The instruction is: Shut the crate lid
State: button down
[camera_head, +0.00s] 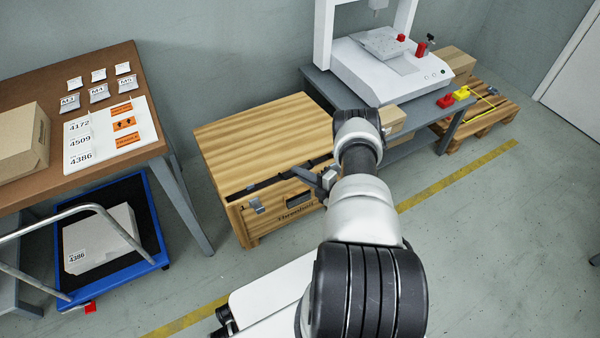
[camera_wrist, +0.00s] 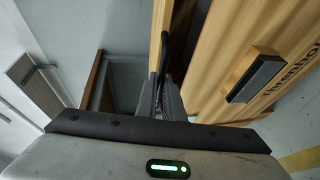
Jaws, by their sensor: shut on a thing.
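The wooden crate (camera_head: 275,222) stands on the floor in the middle of the head view, its printed front facing me. Its plank lid (camera_head: 262,135) lies low over it, with a narrow dark gap along the front edge. My gripper (camera_head: 318,178) is at the front edge of the lid, towards its right end. In the wrist view my gripper (camera_wrist: 167,98) is shut on the lid's edge, near a thin black loop. The lid (camera_wrist: 157,42) shows there as a thin wooden strip, apart from the crate body (camera_wrist: 215,60). My arm hides the crate's right front.
A metal latch (camera_head: 256,206) and a dark handle (camera_head: 298,199) are on the crate front. A brown table (camera_head: 110,60) with labels and a blue cart (camera_head: 150,225) stand left. A grey bench (camera_head: 335,92) with a white machine stands behind right. Floor is free in front.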

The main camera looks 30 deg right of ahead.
jog(key=c, duration=1.9)
grip_release()
jog(key=shift+w+r, duration=0.4)
jog(key=shift+w, duration=0.1)
jog(key=shift+f, duration=0.1)
jog(key=shift+s, duration=0.1)
jog(key=shift+s, duration=0.1)
jog(key=p+v, duration=0.3)
jog(key=v, duration=1.4)
jog(key=shift+f+p, duration=0.15)
jog(key=shift+p, duration=0.15)
jog(key=shift+s+d, duration=0.1)
jog(key=shift+d, duration=0.05)
